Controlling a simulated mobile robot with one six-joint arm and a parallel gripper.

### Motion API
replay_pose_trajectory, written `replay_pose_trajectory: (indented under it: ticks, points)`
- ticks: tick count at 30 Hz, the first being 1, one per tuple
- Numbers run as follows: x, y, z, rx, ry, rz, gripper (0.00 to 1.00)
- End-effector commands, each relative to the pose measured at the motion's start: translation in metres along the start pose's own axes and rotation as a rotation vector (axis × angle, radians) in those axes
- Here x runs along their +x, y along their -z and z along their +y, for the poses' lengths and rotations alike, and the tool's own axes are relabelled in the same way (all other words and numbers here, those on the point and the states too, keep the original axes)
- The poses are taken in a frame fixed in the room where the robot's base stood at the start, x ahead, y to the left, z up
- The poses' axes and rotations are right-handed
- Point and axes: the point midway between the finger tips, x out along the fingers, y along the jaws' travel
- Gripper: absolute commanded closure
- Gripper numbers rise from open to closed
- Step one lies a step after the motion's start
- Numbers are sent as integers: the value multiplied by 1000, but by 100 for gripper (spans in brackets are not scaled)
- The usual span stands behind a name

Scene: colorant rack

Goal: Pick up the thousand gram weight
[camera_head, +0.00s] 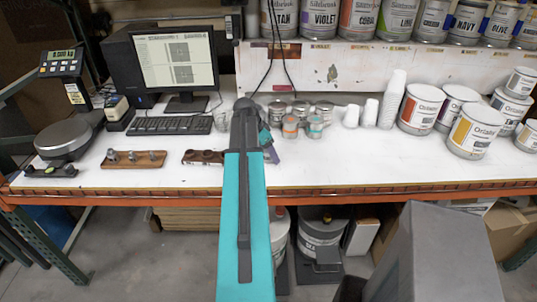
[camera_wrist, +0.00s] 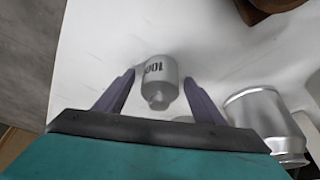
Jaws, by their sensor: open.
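A grey metal weight (camera_wrist: 160,78) with a narrow knob shows in the wrist view. Black digits on its side look like "100" and are not fully readable. It is between the two purple fingers of my gripper (camera_wrist: 159,82), with a gap on each side. The gripper is open and holds nothing. In the head view my gripper (camera_head: 268,144) is low over the white bench, partly behind my teal arm. I cannot make out this weight there.
A wooden block with small weights (camera_head: 135,159) and a darker wooden block (camera_head: 203,157) lie on the bench (camera_head: 330,165). Small tins (camera_head: 290,126) stand close behind my gripper. A silver tin (camera_wrist: 265,115) is just right of the fingers in the wrist view. A scale (camera_head: 68,135) stands left.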

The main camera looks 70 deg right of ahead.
Motion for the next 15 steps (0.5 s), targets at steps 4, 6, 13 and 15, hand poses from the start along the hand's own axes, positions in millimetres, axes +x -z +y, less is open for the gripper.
replay_pose_trajectory:
  ticks: [4, 6, 13, 15]
  points:
    - [0, 0, 0, 0, 0, 0, 37]
    - [0, 0, 0, 0, 0, 0, 37]
    - [0, 0, 0, 0, 0, 0, 67]
    - [0, 0, 0, 0, 0, 0, 79]
